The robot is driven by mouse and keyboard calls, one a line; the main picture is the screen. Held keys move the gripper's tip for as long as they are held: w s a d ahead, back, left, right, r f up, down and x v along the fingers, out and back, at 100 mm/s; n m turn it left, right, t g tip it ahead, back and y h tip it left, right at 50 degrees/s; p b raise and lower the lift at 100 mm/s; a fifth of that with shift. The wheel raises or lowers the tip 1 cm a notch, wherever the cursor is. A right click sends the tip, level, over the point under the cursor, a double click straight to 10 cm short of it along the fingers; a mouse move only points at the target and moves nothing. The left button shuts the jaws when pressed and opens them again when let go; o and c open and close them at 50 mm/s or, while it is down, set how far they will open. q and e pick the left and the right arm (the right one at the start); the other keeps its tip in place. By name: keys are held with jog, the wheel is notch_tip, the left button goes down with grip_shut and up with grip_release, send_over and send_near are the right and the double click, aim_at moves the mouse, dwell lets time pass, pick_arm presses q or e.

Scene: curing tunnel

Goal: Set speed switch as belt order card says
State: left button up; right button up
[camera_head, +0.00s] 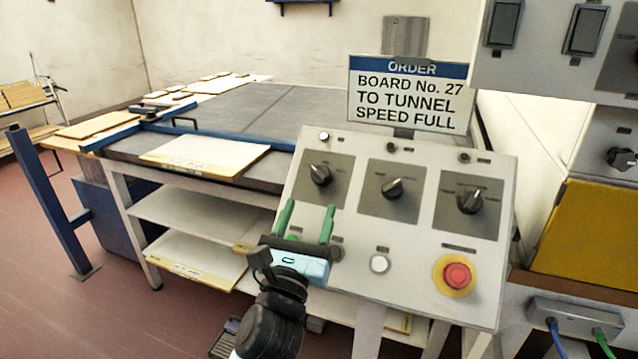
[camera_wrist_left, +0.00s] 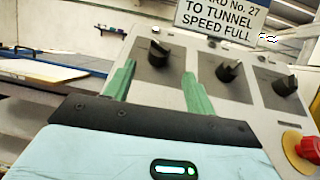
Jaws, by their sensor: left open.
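The order card (camera_head: 409,95) stands above the control panel and reads "BOARD No. 27 TO TUNNEL SPEED FULL". The sloped grey panel (camera_head: 335,225) carries a row of three black rotary switches: a left one (camera_head: 320,175), a middle one (camera_head: 392,188) and a right one (camera_head: 470,201). Their labels are too small to read. My left gripper (camera_head: 308,222) is open and empty, its green fingers pointing up at the panel below the left switch. In the left wrist view the left switch (camera_wrist_left: 158,53) shows beyond and between the fingertips, apart from them. My right gripper is not in view.
A red stop button (camera_head: 457,276) on a yellow ring and a white button (camera_head: 380,264) sit low on the panel. A table (camera_head: 270,115) with boards stands behind at left. A grey cabinet with switches (camera_head: 560,50) rises at right.

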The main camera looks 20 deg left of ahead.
aim_at(319, 181)
pick_arm(q)
jog(key=x, duration=0.6)
jog(key=shift+p, duration=0.35)
jog(key=shift+w+r, duration=0.25)
jog(key=shift+w, duration=0.35)
